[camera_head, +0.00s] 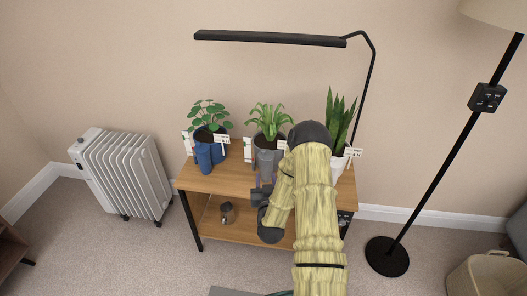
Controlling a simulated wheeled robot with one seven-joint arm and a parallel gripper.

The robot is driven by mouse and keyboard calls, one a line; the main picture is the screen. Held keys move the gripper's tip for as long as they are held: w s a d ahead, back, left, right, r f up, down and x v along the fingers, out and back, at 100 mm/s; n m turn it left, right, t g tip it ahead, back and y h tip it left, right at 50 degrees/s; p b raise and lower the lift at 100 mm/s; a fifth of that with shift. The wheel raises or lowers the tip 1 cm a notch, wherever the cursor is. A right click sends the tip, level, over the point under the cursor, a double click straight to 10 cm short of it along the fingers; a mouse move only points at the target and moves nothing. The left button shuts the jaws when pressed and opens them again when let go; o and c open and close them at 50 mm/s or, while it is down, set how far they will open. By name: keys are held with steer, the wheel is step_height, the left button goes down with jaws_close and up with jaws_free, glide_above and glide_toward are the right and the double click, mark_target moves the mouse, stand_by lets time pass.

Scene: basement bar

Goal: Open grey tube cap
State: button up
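A grey upright shape (266,161), which may be the grey tube, stands in front of the middle plant on the wooden stand. Its cap cannot be made out at this size. My gripper (263,192) is at the stand's front edge, just below the grey shape, with dark parts showing at the end of my yellowish sleeved arm. My arm hides part of the stand's right half. I cannot tell whether the gripper touches the grey shape or how its fingers stand.
The wooden stand (225,184) also holds a plant with blue containers (204,156) at left and a snake plant (338,112) at right. A small dark object (227,212) sits on the lower shelf. A white radiator (125,173) stands left, a floor lamp (387,256) right.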

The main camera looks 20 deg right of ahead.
mark_target(263, 152)
steer(key=x, duration=1.5)
steer(key=shift+w+d, duration=0.15)
steer(key=shift+w, duration=0.15)
jaws_close()
